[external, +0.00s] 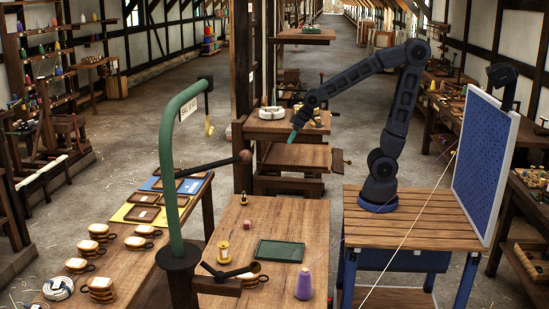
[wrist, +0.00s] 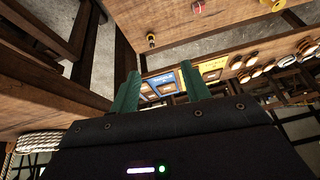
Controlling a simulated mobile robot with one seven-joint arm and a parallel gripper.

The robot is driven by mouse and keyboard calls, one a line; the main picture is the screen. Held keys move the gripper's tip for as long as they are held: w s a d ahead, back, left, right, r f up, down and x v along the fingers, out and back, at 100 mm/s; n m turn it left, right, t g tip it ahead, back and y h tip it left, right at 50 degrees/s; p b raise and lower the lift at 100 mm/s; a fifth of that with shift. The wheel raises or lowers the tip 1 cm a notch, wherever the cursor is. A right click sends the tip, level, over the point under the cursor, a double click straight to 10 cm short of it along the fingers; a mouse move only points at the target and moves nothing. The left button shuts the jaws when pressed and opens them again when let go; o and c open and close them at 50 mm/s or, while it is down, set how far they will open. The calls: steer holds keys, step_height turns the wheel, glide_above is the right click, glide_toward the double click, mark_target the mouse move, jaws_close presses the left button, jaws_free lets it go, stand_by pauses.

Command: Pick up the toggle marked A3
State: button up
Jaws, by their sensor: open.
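My gripper (external: 293,136) is open and empty, with green fingers, raised in front of the far wooden stand in the external view. In the wrist view its two fingers (wrist: 160,84) are spread apart with nothing between them. Several striped wooden pieces with pale tops and dark loops, possibly the toggles, lie on the left bench; one is a single piece (external: 135,242) and one a stack (external: 101,284). They are well away from my gripper. Similar pieces (wrist: 249,77) show at the right of the wrist view. No marking is readable, so I cannot tell which is A3.
A green post (external: 168,150) with a curved top rises between the benches. Brown trays lie on a blue mat (external: 157,184) and a yellow mat (external: 118,214).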

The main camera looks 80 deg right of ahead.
steer(key=w+d+f+m, duration=0.1)
steer(key=w+f, duration=1)
steer(key=w, duration=0.2)
steer(key=h, duration=0.2)
glide_toward(242, 201)
steer(key=shift+w+d+f+t, duration=0.5)
steer(key=shift+w+d+f, duration=0.4)
steer(key=shift+w, duration=0.2)
steer(key=shift+s+x, duration=0.2)
steer(key=shift+x, duration=2.4)
steer(key=shift+f, duration=0.15)
jaws_close()
